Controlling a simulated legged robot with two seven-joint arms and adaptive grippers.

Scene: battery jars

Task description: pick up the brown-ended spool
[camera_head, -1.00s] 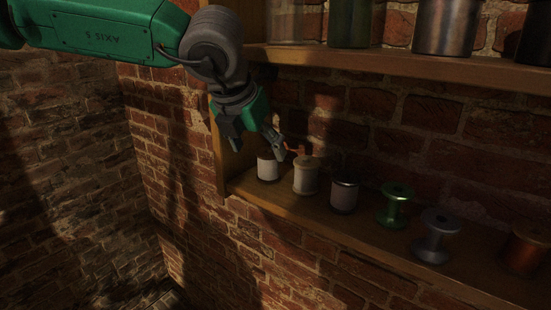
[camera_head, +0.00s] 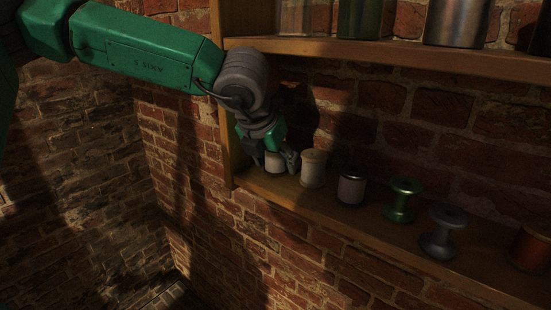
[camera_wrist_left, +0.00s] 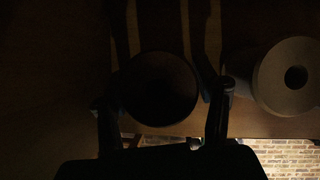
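A pale-sided spool (camera_head: 275,163) stands upright at the left end of the lower shelf. In the left wrist view its round end (camera_wrist_left: 159,88) looks dark, perhaps brown; the light is too low to be sure. My left gripper (camera_head: 275,158) is down over this spool with one finger on each side. In the left wrist view the fingers of my left gripper (camera_wrist_left: 163,100) are apart, with narrow dark gaps beside the spool, so it looks open around it. Contact is hard to judge. My right gripper is not in view.
A cream spool (camera_head: 313,168) stands close to the right of the gripper, also in the wrist view (camera_wrist_left: 290,77). Farther right are a grey-white spool (camera_head: 351,187), a green one (camera_head: 403,200), a grey one (camera_head: 444,232) and a copper one (camera_head: 530,248). The upper shelf (camera_head: 400,57) is overhead.

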